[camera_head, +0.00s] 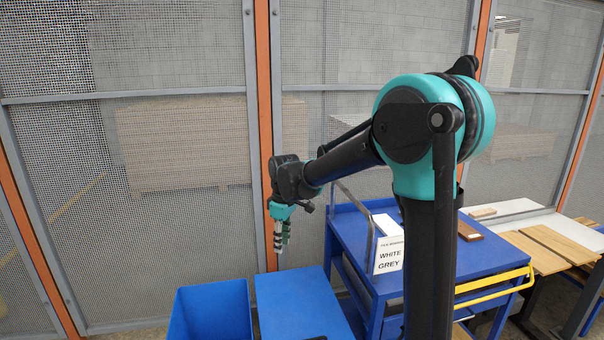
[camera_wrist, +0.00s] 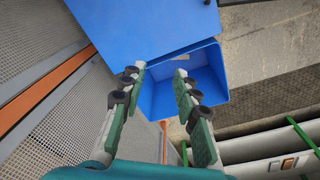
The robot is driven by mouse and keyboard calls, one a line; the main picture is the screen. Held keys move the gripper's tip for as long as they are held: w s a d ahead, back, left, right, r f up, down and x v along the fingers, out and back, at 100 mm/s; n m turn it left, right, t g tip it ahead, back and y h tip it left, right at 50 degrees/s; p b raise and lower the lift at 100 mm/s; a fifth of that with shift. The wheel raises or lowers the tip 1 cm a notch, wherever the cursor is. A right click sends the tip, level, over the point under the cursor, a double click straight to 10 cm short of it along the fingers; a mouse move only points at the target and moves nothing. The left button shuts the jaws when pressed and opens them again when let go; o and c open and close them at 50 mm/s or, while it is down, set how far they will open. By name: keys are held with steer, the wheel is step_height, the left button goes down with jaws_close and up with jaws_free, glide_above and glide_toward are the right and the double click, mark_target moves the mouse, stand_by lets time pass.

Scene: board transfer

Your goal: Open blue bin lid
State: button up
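An open blue bin (camera_head: 210,312) stands at the lower left of the head view, cut off by the bottom edge. A flat blue panel (camera_head: 300,303) lies just right of it; I cannot tell whether it is this bin's lid or the top of a second bin. The wrist view shows the open bin (camera_wrist: 215,85) beyond the fingers and the flat panel (camera_wrist: 140,25) at the top. My gripper (camera_head: 281,240) points down above and behind them, also seen in the wrist view (camera_wrist: 160,72). Its fingers are apart with nothing between them.
A blue cart (camera_head: 350,235) with a yellow handle stands right of the panel, carrying a "WHITE GREY" sign (camera_head: 388,256) and a brown board (camera_head: 468,231). Light wooden boards (camera_head: 545,245) lie farther right. A mesh fence (camera_head: 180,150) closes off the back.

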steer(key=s+d+f+m, duration=0.2)
steer(key=s+d+m, duration=0.1)
steer(key=d, duration=0.5)
steer(key=s+d+f+m+t, duration=0.1)
steer(key=s+d+f+m, duration=0.1)
steer(key=s+d+m, duration=0.2)
steer(key=s+d, duration=0.2)
steer(key=d, duration=0.2)
steer(key=shift+s+d+t, duration=0.15)
steer(key=shift+s+t, duration=0.1)
steer(key=shift+t, duration=0.05)
steer(key=s+d+f+m, duration=0.2)
steer(key=s+d, duration=0.1)
steer(key=s+d+f+m+t, duration=0.1)
steer(key=s+d+f+m, duration=0.1)
steer(key=s, duration=0.2)
steer(key=s+d+f+m, duration=0.2)
steer(key=s+d, duration=0.1)
steer(key=s, duration=0.1)
steer(key=shift+d+t+h, duration=0.3)
steer(key=shift+t, duration=0.1)
steer(key=shift+s+d+f, duration=0.2)
steer(key=shift+s+f, duration=0.05)
steer(key=shift+s, duration=0.1)
steer(key=c, duration=0.5)
jaws_close()
steer(key=shift+a, duration=0.15)
